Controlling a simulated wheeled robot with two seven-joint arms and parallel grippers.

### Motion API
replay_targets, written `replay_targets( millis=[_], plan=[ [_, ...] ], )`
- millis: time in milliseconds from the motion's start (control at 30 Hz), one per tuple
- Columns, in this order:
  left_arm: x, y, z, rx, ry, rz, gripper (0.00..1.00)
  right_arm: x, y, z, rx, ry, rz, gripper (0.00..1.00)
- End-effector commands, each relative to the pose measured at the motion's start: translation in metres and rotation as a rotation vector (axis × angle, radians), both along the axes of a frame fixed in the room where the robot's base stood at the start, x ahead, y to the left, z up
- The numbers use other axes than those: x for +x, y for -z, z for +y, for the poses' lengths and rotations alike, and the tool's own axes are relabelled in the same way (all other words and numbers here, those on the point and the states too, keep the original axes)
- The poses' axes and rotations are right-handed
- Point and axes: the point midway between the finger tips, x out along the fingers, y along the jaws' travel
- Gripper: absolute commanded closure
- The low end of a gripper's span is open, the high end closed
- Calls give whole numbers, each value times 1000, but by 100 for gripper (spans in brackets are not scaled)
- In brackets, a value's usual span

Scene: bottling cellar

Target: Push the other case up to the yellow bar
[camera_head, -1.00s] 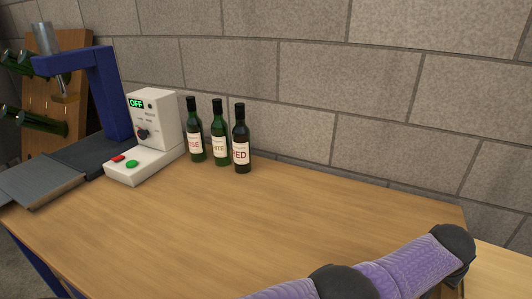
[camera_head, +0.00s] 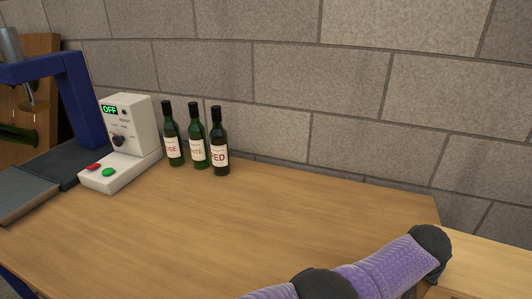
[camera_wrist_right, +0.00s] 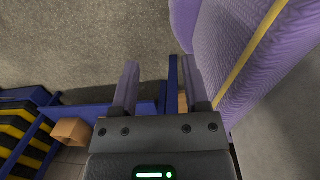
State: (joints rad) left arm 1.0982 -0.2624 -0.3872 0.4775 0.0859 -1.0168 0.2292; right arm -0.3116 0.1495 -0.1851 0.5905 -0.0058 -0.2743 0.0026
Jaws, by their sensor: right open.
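In the right wrist view my right gripper (camera_wrist_right: 160,66) is open and empty, its two fingers apart over bare floor and blue framework. A small brown cardboard-like box (camera_wrist_right: 71,132) shows left of the gripper, apart from it; I cannot tell whether it is one of the cases. A brown patch beside the right finger is too covered to identify. No yellow bar can be made out for certain. A yellow-and-black striped surface (camera_wrist_right: 22,122) lies at the left edge. My left gripper is not in view.
In the head view a wooden table (camera_head: 260,225) is mostly clear. Three dark wine bottles (camera_head: 195,140) stand near the block wall. A white control box (camera_head: 127,125) reads OFF, beside a blue press frame (camera_head: 80,95). Blue rails (camera_wrist_right: 85,112) run below my right gripper.

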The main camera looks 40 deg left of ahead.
Motion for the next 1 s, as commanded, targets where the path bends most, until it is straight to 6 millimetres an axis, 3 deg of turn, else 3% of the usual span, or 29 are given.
replay_targets(
  millis=[167,300,1000],
  plan=[
    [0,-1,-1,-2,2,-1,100,7,0,9,23,-5,-40,41],
    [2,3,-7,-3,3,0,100,7,13,16,36,-8,-47,41],
    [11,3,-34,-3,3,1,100,-14,58,-2,0,-7,25,41]
  ],
)
